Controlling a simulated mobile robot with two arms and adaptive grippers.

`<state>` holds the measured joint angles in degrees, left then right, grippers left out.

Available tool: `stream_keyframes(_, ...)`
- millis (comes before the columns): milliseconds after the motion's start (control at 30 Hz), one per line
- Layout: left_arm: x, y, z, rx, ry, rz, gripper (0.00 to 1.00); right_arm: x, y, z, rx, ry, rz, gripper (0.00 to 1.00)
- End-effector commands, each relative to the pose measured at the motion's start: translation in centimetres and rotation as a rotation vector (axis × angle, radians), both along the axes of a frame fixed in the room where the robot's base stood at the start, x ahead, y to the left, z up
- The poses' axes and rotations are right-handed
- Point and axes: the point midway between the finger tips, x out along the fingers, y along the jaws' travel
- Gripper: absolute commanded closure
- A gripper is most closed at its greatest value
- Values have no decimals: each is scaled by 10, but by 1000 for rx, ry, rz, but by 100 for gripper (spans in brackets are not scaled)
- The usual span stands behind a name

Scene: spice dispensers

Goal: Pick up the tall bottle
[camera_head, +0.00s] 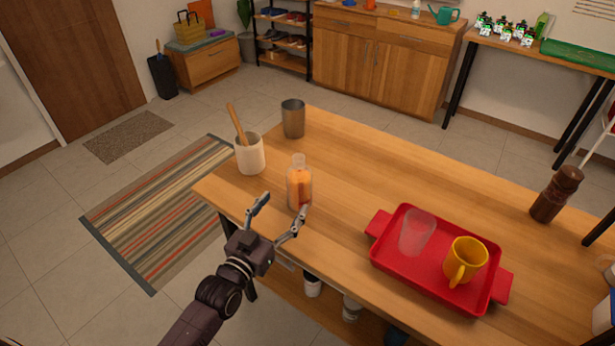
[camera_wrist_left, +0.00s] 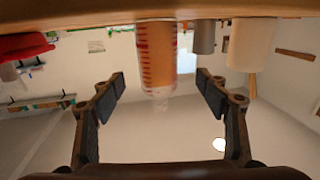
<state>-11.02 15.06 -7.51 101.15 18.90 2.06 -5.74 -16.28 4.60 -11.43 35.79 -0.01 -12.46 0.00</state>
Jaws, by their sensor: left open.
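A tall clear bottle (camera_head: 299,184) with orange contents stands upright on the wooden table, near its front left edge. It also shows in the left wrist view (camera_wrist_left: 156,55), where the picture is upside down and the bottle appears centred between the fingers. My left gripper (camera_head: 280,213) is open and empty at the table's front edge, just short of the bottle. Its two fingers are spread apart and do not appear to touch the bottle. My right gripper is not in view.
A white crock (camera_head: 250,155) with a wooden utensil and a metal cup (camera_head: 293,119) stand behind the bottle. Right of it, a red tray (camera_head: 425,286) holds a clear cup (camera_head: 417,233) and a yellow mug (camera_head: 465,258). A dark brown mill (camera_head: 556,194) stands farther right.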

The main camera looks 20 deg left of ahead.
Motion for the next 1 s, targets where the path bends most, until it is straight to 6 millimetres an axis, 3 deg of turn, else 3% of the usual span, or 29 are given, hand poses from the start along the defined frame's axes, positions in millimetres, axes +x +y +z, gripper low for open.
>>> stream_keyframes(167, 15, -3, 1, 0, -2, -1, 32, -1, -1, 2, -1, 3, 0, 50)
stream_keyframes(433, 42, -10, 3, -1, -1, 0, 32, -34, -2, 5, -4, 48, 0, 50)
stream_keyframes(700, 73, -16, 1, 0, -1, 0, 32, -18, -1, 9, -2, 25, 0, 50)
stream_keyframes(1000, 75, -17, 0, 0, 1, -1, 33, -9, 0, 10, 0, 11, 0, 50)
